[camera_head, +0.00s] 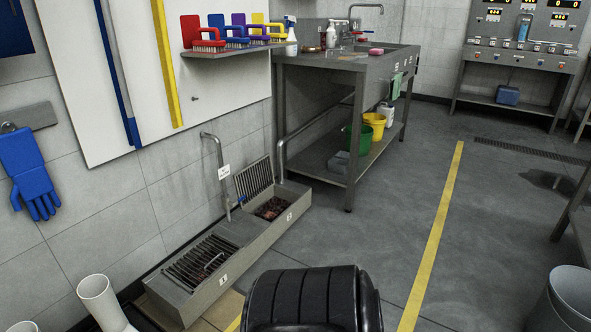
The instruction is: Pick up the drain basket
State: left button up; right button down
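A long steel floor drain trough (257,247) runs along the left wall in two sections, with small labels on its front. In the far section the slatted grate (254,178) stands raised against the wall. The open well there shows dark reddish-brown debris (271,208); it seems to lie in the drain basket, whose edges I cannot make out. Neither of my grippers is in view.
A bent pipe (220,175) with a tag rises behind the trough. A steel sink bench (350,65) stands beyond it, with green and yellow buckets below. White boots (100,300) stand at the near left. Grey floor right of the trough is clear, with a yellow line (436,230).

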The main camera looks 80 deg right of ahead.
aim_at(273, 212)
jog(key=l+z, duration=0.4)
jog(key=i+l+z, duration=0.1)
jog(key=l+z, duration=0.3)
jog(key=i+l+z, duration=0.1)
jog(key=l+z, duration=0.25)
jog(key=i+l+z, duration=0.15)
jog(key=l+z, duration=0.25)
jog(key=i+l+z, duration=0.35)
jog(key=i+l, duration=1.65)
jog(key=l, duration=0.1)
